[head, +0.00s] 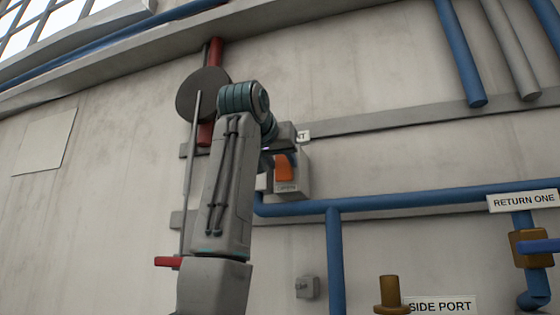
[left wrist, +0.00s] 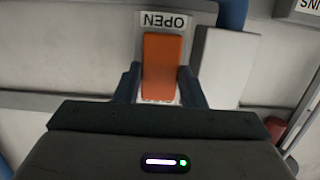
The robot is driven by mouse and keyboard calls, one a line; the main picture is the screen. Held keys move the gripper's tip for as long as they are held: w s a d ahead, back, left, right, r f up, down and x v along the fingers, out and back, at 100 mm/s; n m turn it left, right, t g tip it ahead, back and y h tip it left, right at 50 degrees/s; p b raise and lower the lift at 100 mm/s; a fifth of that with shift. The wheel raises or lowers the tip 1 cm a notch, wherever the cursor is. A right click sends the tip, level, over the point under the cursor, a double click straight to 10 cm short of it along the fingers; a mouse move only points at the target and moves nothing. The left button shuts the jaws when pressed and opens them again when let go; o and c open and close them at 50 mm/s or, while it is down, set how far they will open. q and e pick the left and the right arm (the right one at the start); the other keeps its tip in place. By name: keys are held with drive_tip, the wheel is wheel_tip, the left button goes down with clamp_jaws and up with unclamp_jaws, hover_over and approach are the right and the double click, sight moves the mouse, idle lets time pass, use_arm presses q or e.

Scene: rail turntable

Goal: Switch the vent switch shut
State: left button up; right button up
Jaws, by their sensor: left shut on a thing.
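The vent switch is a grey box (head: 303,177) on the wall with an orange rocker (head: 284,167) on its face. A small plate below the rocker in the head view seems to read OPEN; in the left wrist view the OPEN plate (left wrist: 166,20) is clear and upside down. A sign above the box is mostly hidden by my arm; only "NT" shows. My left gripper (left wrist: 160,76) is at the switch, its dark fingers on both sides of the orange rocker (left wrist: 162,58), shut on it. My right gripper is out of view.
Blue pipes (head: 400,201) run right of and below the switch. A red lever and grey disc (head: 203,94) stand behind my left arm. A brass fitting (head: 391,294) and the SIDE PORT sign (head: 442,305) are at the bottom.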

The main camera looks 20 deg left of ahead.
use_arm(q)
drive_tip(key=shift+w+r+g, duration=0.1)
drive_tip(key=shift+r+g, duration=0.05)
drive_tip(key=shift+g, duration=1.15)
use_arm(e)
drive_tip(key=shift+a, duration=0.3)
use_arm(q)
drive_tip(key=shift+w, duration=0.15)
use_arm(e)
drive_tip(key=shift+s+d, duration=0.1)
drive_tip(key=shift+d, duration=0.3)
use_arm(q)
drive_tip(key=o, duration=0.7)
drive_tip(key=shift+o, duration=1.4)
drive_tip(key=shift+w, duration=0.1)
drive_tip(key=b+v, duration=0.3)
drive_tip(key=v, duration=0.7)
drive_tip(key=shift+s+r, duration=0.2)
drive_tip(key=shift+s, duration=0.15)
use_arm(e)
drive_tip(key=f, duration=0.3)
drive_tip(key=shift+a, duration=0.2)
use_arm(q)
drive_tip(key=shift+w, duration=0.1)
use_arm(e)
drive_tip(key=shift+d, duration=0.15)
